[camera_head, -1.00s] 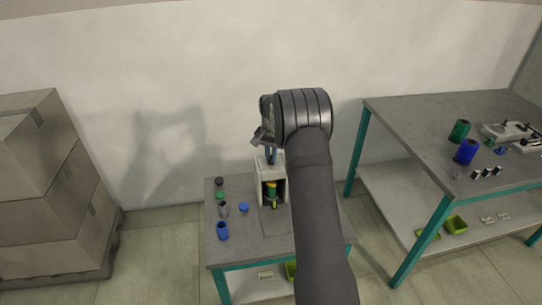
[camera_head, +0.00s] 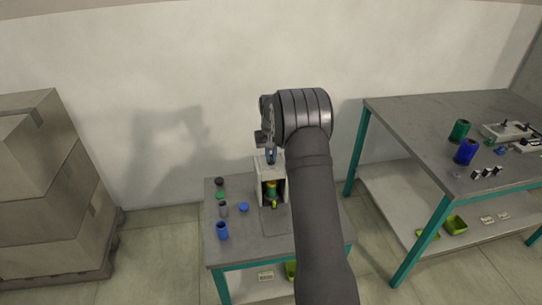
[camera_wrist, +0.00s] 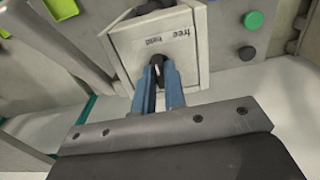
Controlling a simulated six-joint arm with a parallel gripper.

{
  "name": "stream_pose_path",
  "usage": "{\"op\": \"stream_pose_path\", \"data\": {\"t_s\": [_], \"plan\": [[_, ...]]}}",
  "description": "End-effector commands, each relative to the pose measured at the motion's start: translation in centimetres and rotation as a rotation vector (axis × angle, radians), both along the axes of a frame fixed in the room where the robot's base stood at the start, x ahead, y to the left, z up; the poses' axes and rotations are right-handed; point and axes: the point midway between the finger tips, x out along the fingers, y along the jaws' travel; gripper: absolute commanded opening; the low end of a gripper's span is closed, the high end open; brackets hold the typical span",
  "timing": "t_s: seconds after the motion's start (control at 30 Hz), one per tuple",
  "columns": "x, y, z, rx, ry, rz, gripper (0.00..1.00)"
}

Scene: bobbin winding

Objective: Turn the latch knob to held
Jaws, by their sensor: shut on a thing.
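The latch knob (camera_wrist: 158,63) is small and black. It sits on the top face of a pale housing (camera_wrist: 185,75), with the words "free" and "held" printed beyond it in the wrist view. My gripper (camera_wrist: 160,74) comes down from above with its blue fingers closed on either side of the knob. The fingers hide part of the knob, so its exact pointing cannot be told. In the head view my gripper (camera_head: 270,156) is over the top of the housing (camera_head: 261,177), which holds a green and yellow bobbin part (camera_head: 271,189) in its open front.
Left of the housing on the grey table (camera_head: 240,252) are a blue spool (camera_head: 222,231), a blue cap (camera_head: 244,207), a green cap (camera_head: 220,196) and a black cap (camera_head: 219,181). A second table (camera_head: 420,130) stands right. Stacked boxes (camera_head: 40,190) stand left.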

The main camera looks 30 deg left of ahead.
Motion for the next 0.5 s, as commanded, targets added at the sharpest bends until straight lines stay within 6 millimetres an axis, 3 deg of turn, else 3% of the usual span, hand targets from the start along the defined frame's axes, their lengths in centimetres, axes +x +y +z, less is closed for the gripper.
{"op": "stream_pose_path", "data": {"t_s": [0.37,0.4,0.5], "plan": [[0.12,0.09,0.22,0.004,-0.005,0.005,0.0],[0.13,0.1,0.22,0.004,-0.005,0.005,0.19],[0.09,0.08,0.17,0.003,-0.004,0.004,0.33]]}}
